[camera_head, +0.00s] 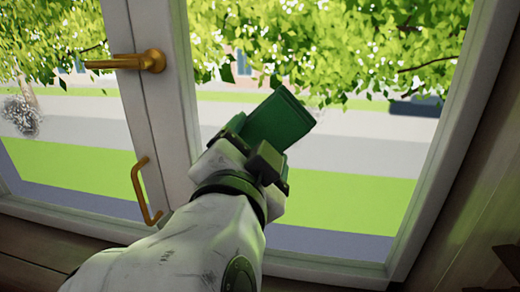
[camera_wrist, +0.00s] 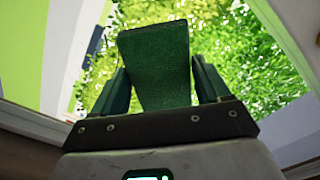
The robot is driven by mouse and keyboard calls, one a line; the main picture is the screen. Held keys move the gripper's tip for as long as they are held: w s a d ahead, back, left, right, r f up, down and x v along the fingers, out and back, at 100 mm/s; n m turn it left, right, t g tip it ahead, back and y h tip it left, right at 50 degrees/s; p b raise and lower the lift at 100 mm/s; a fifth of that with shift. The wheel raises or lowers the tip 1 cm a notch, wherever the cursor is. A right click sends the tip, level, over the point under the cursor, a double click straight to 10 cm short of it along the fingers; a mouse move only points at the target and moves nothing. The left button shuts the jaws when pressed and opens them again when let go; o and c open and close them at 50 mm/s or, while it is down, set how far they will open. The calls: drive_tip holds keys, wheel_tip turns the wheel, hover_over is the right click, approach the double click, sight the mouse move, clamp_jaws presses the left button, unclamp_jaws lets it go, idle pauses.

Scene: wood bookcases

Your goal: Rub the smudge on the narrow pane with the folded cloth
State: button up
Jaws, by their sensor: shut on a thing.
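My gripper (camera_head: 251,144) is shut on the green folded cloth (camera_head: 279,118), which sticks out beyond the fingers toward the right-hand pane (camera_head: 350,190). In the wrist view the cloth (camera_wrist: 156,55) stands between the two fingers of my gripper (camera_wrist: 160,85). I cannot tell whether the cloth touches the glass. A grey speckled patch (camera_head: 21,115), which looks like a smudge, shows on the left-hand pane (camera_head: 75,165), well left of my gripper. The cloth and gripper hide part of the right-hand pane.
A white post (camera_head: 150,100) parts the panes. It bears a brass lever handle (camera_head: 128,62) and a lower brass pull (camera_head: 146,192), both left of my gripper. The white right frame (camera_head: 455,125) meets dark wood (camera_head: 490,190). Trees and lawn lie outside.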

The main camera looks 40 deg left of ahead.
sight(349, 133)
drive_tip(key=shift+r+p, duration=0.4)
drive_tip(key=shift+r, duration=0.5)
drive_tip(key=shift+w+d+f+p, duration=0.1)
drive_tip(key=shift+w+d+p, duration=0.3)
drive_tip(key=shift+w+d, duration=1)
drive_tip(key=shift+w+d+r+p, duration=0.1)
drive_tip(key=shift+w+d+p, duration=0.45)
drive_tip(key=shift+d, duration=1.5)
drive_tip(key=shift+w+d+f+p, duration=0.1)
drive_tip(key=shift+w+d+p, duration=0.1)
drive_tip(key=shift+w+d, duration=1.3)
drive_tip(key=shift+s+a+b, duration=0.35)
drive_tip(key=shift+s+a, duration=0.8)
drive_tip(key=shift+a, duration=0.5)
drive_tip(key=shift+s+a+b, duration=0.4)
drive_tip(key=shift+s+a, duration=0.75)
drive_tip(key=shift+a, duration=0.5)
drive_tip(key=shift+s+a+b, duration=0.35)
drive_tip(key=shift+s+a, duration=0.8)
drive_tip(key=shift+a, duration=0.5)
drive_tip(key=v, duration=0.6)
drive_tip(key=shift+s+d, duration=0.1)
drive_tip(key=shift+v, duration=1.4)
